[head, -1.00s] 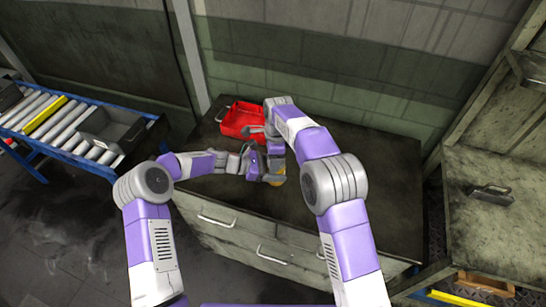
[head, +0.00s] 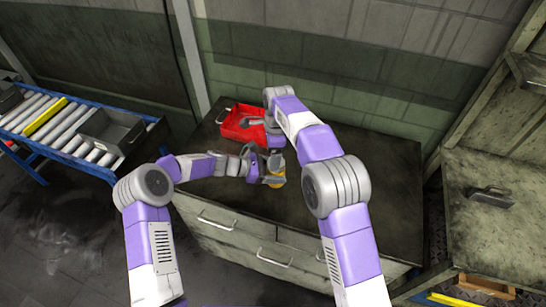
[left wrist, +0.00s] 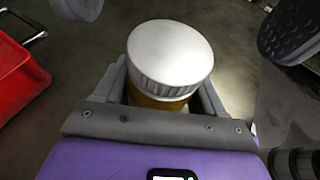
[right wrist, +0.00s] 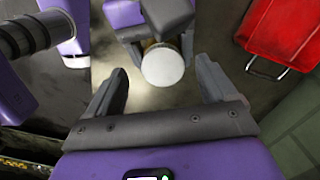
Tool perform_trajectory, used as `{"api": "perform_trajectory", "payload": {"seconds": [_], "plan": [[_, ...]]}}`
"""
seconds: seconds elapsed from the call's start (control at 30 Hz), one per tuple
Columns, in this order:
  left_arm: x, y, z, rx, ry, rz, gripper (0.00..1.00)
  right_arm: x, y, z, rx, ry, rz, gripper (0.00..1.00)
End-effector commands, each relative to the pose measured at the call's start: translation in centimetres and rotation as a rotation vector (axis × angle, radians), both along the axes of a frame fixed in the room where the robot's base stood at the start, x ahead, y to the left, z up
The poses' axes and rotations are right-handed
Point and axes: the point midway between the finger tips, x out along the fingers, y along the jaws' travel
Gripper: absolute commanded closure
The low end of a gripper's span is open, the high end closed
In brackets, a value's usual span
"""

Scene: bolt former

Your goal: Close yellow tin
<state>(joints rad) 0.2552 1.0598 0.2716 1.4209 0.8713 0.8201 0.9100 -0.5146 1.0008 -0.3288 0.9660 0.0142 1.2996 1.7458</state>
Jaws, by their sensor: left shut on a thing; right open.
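The yellow tin (left wrist: 160,98) has a yellow body and a silver-white lid (left wrist: 170,52) with a ridged rim. The lid sits on top of the tin; I cannot tell how tightly it is seated. My left gripper (head: 277,172) is shut around the tin's body and holds it upright, below the lid. In the head view, part of the tin (head: 277,185) shows between the fingers. My right gripper (right wrist: 160,70) is open, with its fingers on either side of the lid in its wrist view and apart from it. In the head view the right gripper is mostly hidden behind its arm.
A red tray (head: 240,124) stands at the back left of the dark cabinet top (head: 375,165), with a grey object inside. The right part of the top is clear. A roller conveyor (head: 70,130) with a grey bin stands to the left, and an open metal cabinet (head: 500,220) to the right.

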Motion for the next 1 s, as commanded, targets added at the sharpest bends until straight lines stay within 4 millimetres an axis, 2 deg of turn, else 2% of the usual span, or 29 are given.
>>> {"api": "perform_trajectory", "payload": {"seconds": [0.2,0.3,0.47,0.57,1.0], "plan": [[-0.1,-0.1,0.0,-0.001,0.001,-0.003,1.0,0.0,0.0,0.0,0.0,-0.001,-0.001,0.15],[-0.1,-0.1,0.0,-0.001,0.001,-0.003,1.0,0.1,0.0,0.1,0.0,-0.002,0.007,0.28],[-0.1,-0.1,0.0,-0.001,0.001,-0.004,1.0,0.2,0.0,0.6,0.005,-0.021,0.115,0.28],[-0.1,-0.1,0.0,-0.001,0.001,-0.004,1.0,0.4,0.0,1.2,0.01,-0.045,0.26,0.28],[-0.1,-0.1,0.0,-0.002,0.001,-0.004,1.0,1.4,-0.1,4.6,0.001,-0.181,1.087,0.28]]}}
